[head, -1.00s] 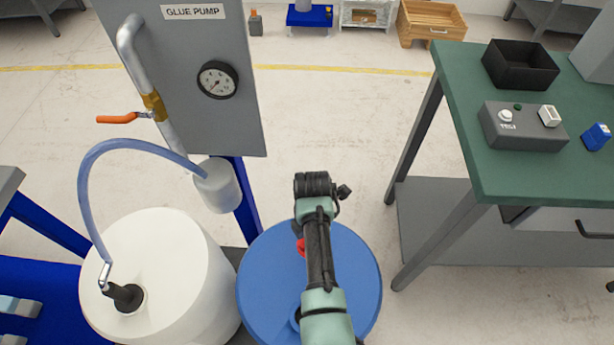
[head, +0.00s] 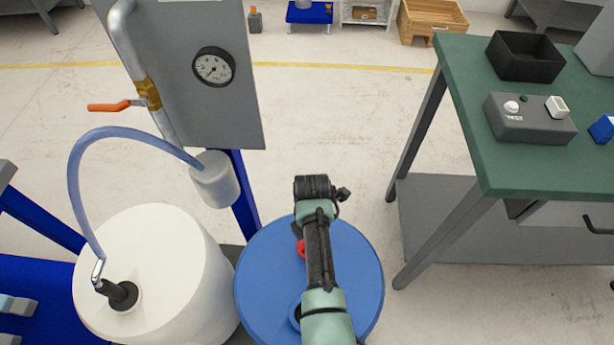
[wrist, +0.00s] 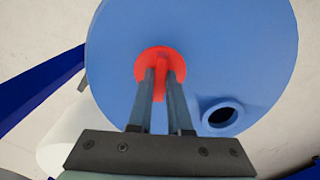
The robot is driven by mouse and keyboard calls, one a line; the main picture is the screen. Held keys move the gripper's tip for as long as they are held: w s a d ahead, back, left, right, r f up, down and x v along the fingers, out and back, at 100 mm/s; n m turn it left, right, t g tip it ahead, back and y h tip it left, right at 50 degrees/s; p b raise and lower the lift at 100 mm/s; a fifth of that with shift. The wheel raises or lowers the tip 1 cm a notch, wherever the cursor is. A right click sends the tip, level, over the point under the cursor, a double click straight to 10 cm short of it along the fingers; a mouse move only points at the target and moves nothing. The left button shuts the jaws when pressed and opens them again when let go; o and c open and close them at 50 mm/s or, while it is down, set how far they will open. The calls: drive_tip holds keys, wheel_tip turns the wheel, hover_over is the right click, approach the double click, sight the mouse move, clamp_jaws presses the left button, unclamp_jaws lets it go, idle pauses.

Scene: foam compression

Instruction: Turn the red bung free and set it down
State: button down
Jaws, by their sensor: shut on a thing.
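The red bung (wrist: 160,60) sits on the top of the blue drum (wrist: 230,45), and in the head view only a sliver of the bung (head: 301,248) shows beside my arm. My gripper (wrist: 161,88) is shut on the raised bar of the bung, one finger on each side. In the head view my arm covers much of the blue drum lid (head: 262,270) and hides the fingers. Whether the bung is seated or loose in the lid I cannot tell.
An open hole (wrist: 222,115) is in the drum lid near the bung. A white drum (head: 165,265) with a hose (head: 82,160) stands close at left, below the grey pump panel (head: 195,110). A green-topped bench (head: 480,160) is at right, with a black bin (head: 524,58) and a test box (head: 530,118).

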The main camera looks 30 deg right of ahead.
drive_tip(key=shift+f+b, duration=0.3)
drive_tip(key=shift+f, duration=0.15)
drive_tip(key=c, duration=0.8)
unclamp_jaws()
drive_tip(key=shift+o, duration=0.2)
wheel_tip(320, 180, up, 9)
drive_tip(key=p, duration=0.9)
drive_tip(key=shift+r, duration=0.15)
drive_tip(key=s+a+r+p, duration=0.2)
drive_tip(key=s+a+p, duration=0.4)
drive_tip(key=s+p, duration=0.4)
drive_tip(key=shift+a+r+p, duration=0.35)
drive_tip(key=shift+r+p, duration=0.05)
drive_tip(key=shift+p, duration=1.1)
